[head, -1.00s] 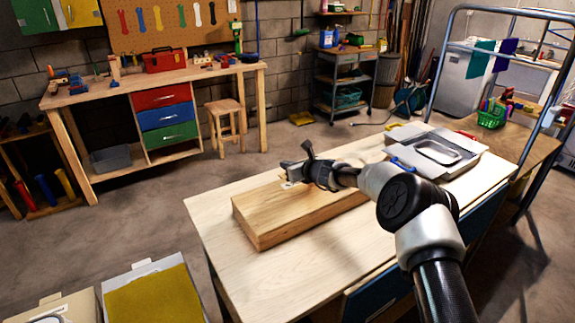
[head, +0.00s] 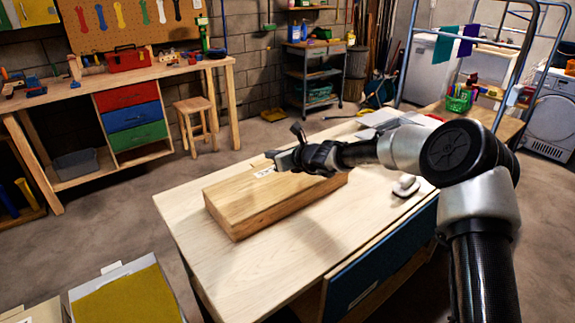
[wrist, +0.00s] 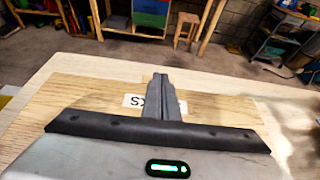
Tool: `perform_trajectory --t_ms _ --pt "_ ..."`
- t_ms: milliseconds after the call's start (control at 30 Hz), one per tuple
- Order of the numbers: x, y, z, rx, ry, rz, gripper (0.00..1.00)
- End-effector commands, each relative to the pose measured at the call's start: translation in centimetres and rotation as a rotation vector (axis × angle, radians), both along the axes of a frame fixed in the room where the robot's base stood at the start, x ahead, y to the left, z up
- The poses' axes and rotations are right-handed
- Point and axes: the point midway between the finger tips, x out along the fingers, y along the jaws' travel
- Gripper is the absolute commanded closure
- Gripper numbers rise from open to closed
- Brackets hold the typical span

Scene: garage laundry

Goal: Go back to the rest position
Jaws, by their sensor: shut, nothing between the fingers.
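My gripper (head: 274,156) is above the far part of a wooden box (head: 272,203) on the light wooden table (head: 190,222). In the wrist view its two fingers (wrist: 160,82) are pressed together with nothing between them. Behind the fingers a white label (wrist: 134,100) with dark letters shows on the box top, partly hidden by them. My arm reaches in from the right, across the table, and hides part of the table's far side.
A small white and dark object (head: 405,186) lies on the table's right side, under my arm. A grey tray (head: 385,120) is partly hidden behind my arm. A wooden stool (head: 195,122) and a workbench (head: 70,95) stand at the back left.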

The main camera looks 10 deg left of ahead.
Motion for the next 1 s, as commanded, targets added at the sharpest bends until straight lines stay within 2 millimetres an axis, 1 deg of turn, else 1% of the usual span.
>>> perform_trajectory --t_ms 33,100,300,400,533,667,767,867,900,967,1000 --pt "-0.6 -1.0 0.5 -0.003 -0.004 0.0 1.0" --pt "-1.6 -2.2 1.0 -0.004 -0.004 0.0 1.0" --pt "-3.7 -4.9 2.7 -0.002 -0.003 -0.001 1.0" --pt "-4.3 -5.7 3.1 -0.001 -0.001 -0.001 1.0" --pt "-4.9 -6.1 3.7 -0.014 -0.018 0.013 1.0" --pt "-6.6 -6.4 5.4 -0.118 -0.137 0.104 1.0" --pt "-9.2 -7.1 7.4 -0.274 -0.304 0.241 1.0" --pt "-12.6 -8.4 9.1 -0.461 -0.486 0.409 1.0" --pt "-14.0 -9.1 9.6 -0.535 -0.553 0.477 1.0" --pt "-16.1 -10.3 10.2 -0.645 -0.646 0.578 1.0" --pt "-17.6 -11.3 10.6 -0.719 -0.703 0.647 1.0"
